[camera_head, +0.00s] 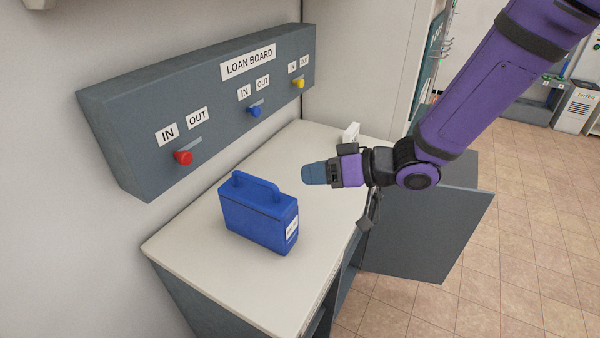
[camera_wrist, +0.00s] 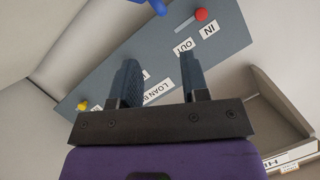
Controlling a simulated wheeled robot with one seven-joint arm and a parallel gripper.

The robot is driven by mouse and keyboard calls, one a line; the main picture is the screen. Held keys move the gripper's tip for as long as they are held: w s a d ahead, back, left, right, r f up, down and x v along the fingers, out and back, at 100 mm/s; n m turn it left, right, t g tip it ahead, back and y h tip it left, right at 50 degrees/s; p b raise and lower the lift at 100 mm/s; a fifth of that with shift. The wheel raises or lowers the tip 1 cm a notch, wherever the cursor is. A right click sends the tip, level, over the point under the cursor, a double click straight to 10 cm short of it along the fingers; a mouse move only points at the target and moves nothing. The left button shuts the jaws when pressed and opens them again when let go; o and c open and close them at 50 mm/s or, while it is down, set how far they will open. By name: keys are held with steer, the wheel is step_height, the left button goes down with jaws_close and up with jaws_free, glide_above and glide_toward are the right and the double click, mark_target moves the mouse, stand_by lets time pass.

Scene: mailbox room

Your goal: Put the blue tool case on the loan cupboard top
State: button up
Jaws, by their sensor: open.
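The blue tool case (camera_head: 258,216) stands upright on the bare top of the loan cupboard (camera_head: 208,262), with its handle up and a small white label on one end. In the wrist view a bit of blue (camera_wrist: 150,5) shows at the top edge; I cannot tell whether it is the case or a knob. My gripper (camera_head: 313,174) is open and empty. It is above the cupboard top, to the right of the case and apart from it. In the wrist view its two fingers (camera_wrist: 160,80) stand apart with the board behind them.
The grey loan board (camera_head: 225,98) on the wall behind has red (camera_head: 183,158), blue (camera_head: 254,112) and yellow (camera_head: 299,83) knobs on IN/OUT slots. A cupboard door (camera_head: 425,235) hangs open at the right. A small white object (camera_head: 352,131) stands at the back of the top. Tiled floor lies beyond.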

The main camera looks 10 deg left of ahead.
steer(key=shift+d+r, duration=0.1)
steer(key=shift+d, duration=0.15)
steer(key=w+d+r+m+t+h, duration=0.1)
steer(key=d+r+m+t+h, duration=0.1)
steer(key=d+r+h, duration=0.35)
steer(key=w+d+r+m+t+h, duration=0.1)
steer(key=d+r+m+t+h, duration=0.15)
steer(key=d, duration=0.65)
steer(key=w+d+r+m+t+h, duration=0.1)
steer(key=d+r+t+h, duration=0.25)
steer(key=d, duration=0.45)
steer(key=s+d+r+m+g, duration=0.1)
steer(key=s+d+r, duration=0.1)
steer(key=s, duration=0.4)
steer(key=s+d+r+m+g+h, duration=0.1)
steer(key=s+d+m+g, duration=0.1)
steer(key=s+d, duration=0.2)
steer(key=s+d+r+m+g+h, duration=0.1)
steer(key=s+d+r+g, duration=0.1)
steer(key=s, duration=0.8)
steer(key=shift+s+d+r+m, duration=0.2)
steer(key=shift+d+r+m, duration=0.15)
steer(key=shift+d, duration=0.45)
